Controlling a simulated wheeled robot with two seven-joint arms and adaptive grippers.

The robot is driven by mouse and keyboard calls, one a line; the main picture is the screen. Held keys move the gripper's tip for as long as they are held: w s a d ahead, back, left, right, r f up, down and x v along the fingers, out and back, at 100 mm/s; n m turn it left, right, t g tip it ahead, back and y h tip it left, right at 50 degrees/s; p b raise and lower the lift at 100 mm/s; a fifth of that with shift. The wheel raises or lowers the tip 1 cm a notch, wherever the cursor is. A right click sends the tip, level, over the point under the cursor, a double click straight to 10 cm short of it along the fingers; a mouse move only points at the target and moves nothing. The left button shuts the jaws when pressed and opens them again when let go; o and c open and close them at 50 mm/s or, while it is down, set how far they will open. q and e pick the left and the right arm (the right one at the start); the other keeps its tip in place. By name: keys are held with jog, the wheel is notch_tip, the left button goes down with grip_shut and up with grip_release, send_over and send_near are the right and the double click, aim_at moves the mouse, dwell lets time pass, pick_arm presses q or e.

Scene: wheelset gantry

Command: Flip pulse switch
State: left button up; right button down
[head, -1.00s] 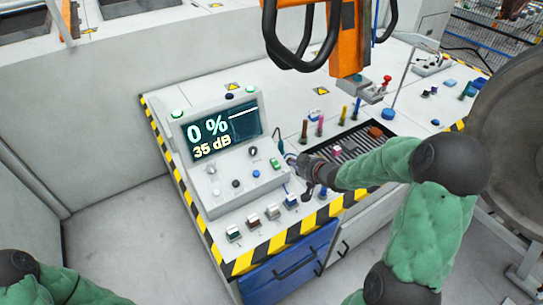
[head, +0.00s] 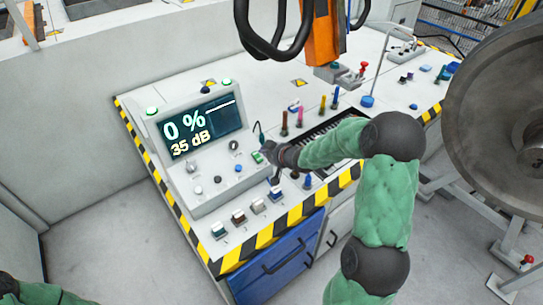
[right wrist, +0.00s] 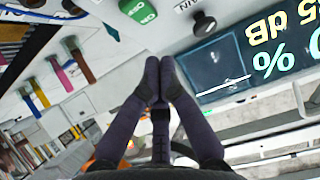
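The console panel (head: 218,175) has a screen (head: 203,128) reading 0 % and 35 dB, with knobs, buttons and a green ON/OFF switch (head: 257,157) below it. I cannot read which control is the pulse switch. My right gripper (right wrist: 160,64) has its fingertips together and looks empty. In the wrist view the green switch (right wrist: 138,10) and a black knob (right wrist: 204,22) lie beyond the tips; contact with either does not show. In the head view the right gripper is at the panel's right edge. My left gripper is out of view; only part of that arm shows.
Several small switch boxes (head: 238,216) line the striped front edge. Coloured upright handles (head: 300,115) stand behind my right forearm. An orange hoist with a black cable (head: 320,35) hangs above the table. A large wheel (head: 505,120) stands at right. Blue drawers (head: 282,268) are below.

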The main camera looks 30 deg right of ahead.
aim_at(256, 156)
jog(key=shift+w+a+f+b, duration=0.1)
jog(key=shift+w+f+b, duration=0.3)
jog(key=shift+f, duration=0.4)
jog(key=shift+w+d+f+b, duration=0.1)
jog(key=shift+w+f+b, duration=0.15)
jog(key=shift+w+f, duration=0.4)
jog(key=shift+w+a+f+b, duration=0.1)
jog(key=shift+w+f+b, duration=0.2)
jog(key=shift+f, duration=0.65)
jog(key=shift+s, duration=0.1)
jog(key=b, duration=0.1)
jog(key=f+t+b, duration=0.1)
jog(key=b, duration=0.1)
jog(key=shift+s+f, duration=0.15)
jog(key=shift+f, duration=0.1)
jog(key=shift+r, duration=0.15)
jog(key=shift+r, duration=0.15)
jog(key=shift+r+p, duration=0.55)
jog(key=shift+r, duration=0.15)
